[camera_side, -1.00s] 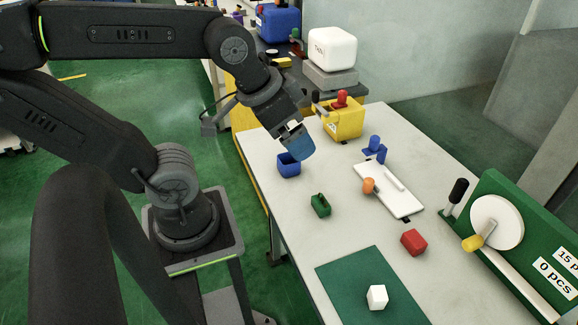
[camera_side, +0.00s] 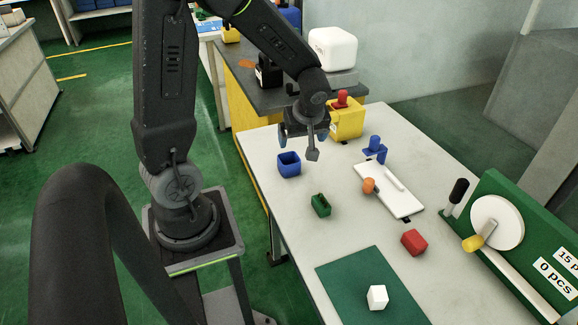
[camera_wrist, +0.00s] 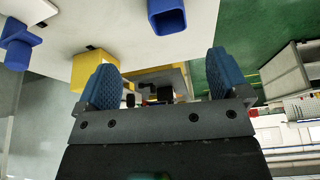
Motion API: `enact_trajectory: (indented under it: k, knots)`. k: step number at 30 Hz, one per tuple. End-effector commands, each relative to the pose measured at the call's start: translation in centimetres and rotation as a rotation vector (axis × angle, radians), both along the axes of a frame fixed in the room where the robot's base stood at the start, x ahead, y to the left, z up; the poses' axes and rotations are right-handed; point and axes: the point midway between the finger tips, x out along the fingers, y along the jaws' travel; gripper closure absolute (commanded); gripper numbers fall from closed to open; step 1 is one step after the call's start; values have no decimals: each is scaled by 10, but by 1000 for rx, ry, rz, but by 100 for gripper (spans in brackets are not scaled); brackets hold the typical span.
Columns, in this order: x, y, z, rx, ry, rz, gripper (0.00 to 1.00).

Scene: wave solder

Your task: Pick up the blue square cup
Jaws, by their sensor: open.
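The blue square cup (camera_side: 289,165) stands upright on the white table, near its left edge, with its open top up. In the wrist view the blue cup (camera_wrist: 167,16) shows at the top, partly cut off by the frame edge. My gripper (camera_side: 297,140) is above and just behind the cup in the side view. Its two blue fingers stand apart with nothing between them, and the gripper (camera_wrist: 160,80) also looks open and empty in the wrist view. The cup is outside the fingers and not touched.
A yellow box (camera_side: 346,118) with a red knob stands behind the gripper to the right. A green block (camera_side: 320,205), a red block (camera_side: 414,242), a blue fixture (camera_side: 375,149) and a white plate with an orange knob (camera_side: 369,186) lie on the table. A white cube (camera_side: 377,297) sits on a green mat.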

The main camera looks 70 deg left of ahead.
Motion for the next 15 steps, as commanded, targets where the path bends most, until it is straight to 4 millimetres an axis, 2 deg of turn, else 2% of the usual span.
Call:
enact_trajectory:
  k: [3, 8, 15]
  knots:
    - [1, 11, -15, 6, -5, 85, 6]
    - [1, 19, -30, 9, -6, 113, 6]
    - [0, 36, -73, 7, -3, 112, 6]
